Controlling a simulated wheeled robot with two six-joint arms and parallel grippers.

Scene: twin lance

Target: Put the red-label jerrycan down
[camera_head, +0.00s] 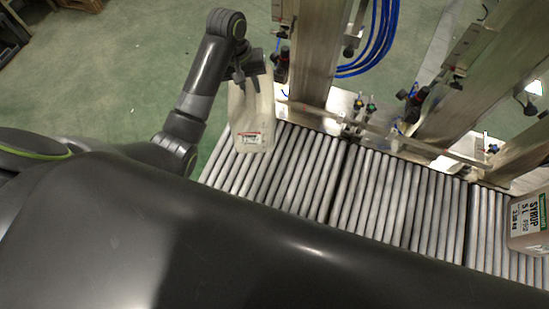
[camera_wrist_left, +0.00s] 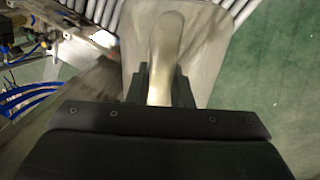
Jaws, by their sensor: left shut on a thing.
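The red-label jerrycan (camera_head: 251,112) is a pale, whitish can with a small red and white label low on its side. In the head view it hangs upright or nearly so at the left end of the roller conveyor (camera_head: 305,178). My left gripper (camera_head: 243,76) is shut on its handle at the top. In the left wrist view the handle (camera_wrist_left: 166,50) runs between the fingers, with the can's body (camera_wrist_left: 205,45) below it. I cannot tell whether its base touches the rollers. My right gripper is not in view.
A metal frame (camera_head: 316,60) with blue hoses and fittings stands just right of the can, behind the conveyor. The rollers between are clear. Green floor (camera_head: 130,70) lies to the left.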

